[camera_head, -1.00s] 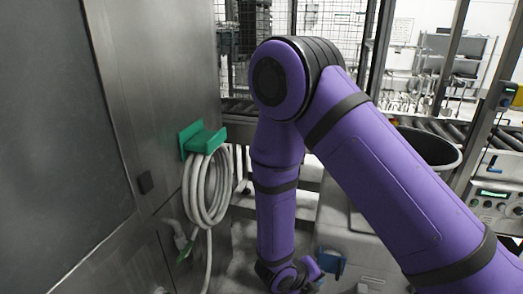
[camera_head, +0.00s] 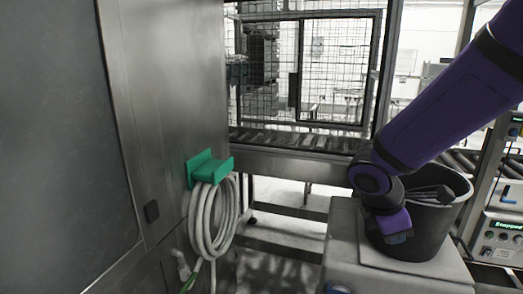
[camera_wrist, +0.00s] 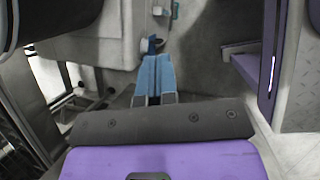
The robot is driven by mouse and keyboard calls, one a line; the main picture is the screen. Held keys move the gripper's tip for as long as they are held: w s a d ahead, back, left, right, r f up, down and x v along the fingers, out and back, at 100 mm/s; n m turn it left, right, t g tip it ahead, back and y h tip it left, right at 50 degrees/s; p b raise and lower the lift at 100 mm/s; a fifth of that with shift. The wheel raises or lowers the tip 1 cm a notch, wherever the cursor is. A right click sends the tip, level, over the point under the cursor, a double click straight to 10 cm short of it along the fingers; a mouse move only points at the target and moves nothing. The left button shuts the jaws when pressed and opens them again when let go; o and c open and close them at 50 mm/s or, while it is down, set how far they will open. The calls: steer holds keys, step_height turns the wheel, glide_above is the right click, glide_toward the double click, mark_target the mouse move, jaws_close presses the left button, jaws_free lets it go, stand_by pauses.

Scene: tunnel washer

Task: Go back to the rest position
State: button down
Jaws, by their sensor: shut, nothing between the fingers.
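My gripper (camera_wrist: 154,62) shows in the wrist view as two blue fingers lying side by side, shut and with nothing between them. In the head view my purple arm reaches in from the upper right and bends down in front of a dark bucket (camera_head: 440,240). My gripper's end is small and dark there, overlapping the bucket's left side, and I cannot tell whether it touches it. A small blue part (camera_wrist: 150,45) shows just beyond the fingertips in the wrist view.
A coiled pale hose (camera_head: 213,222) hangs from a green holder (camera_head: 211,169) on the steel cabinet (camera_head: 165,100) at left. The bucket stands on a grey block (camera_head: 350,240). A roller conveyor and mesh fence (camera_head: 335,60) run behind. A control panel (camera_head: 505,225) stands at right.

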steer(key=s+d+r+m+t+y, duration=0.3)
steer(key=s+r+m+t+y, duration=0.1)
steer(key=s+r+m, duration=1)
steer(key=r+m+y, duration=0.1)
steer(key=m, duration=0.1)
steer(key=shift+d+m, duration=0.15)
steer(key=shift+m, duration=0.15)
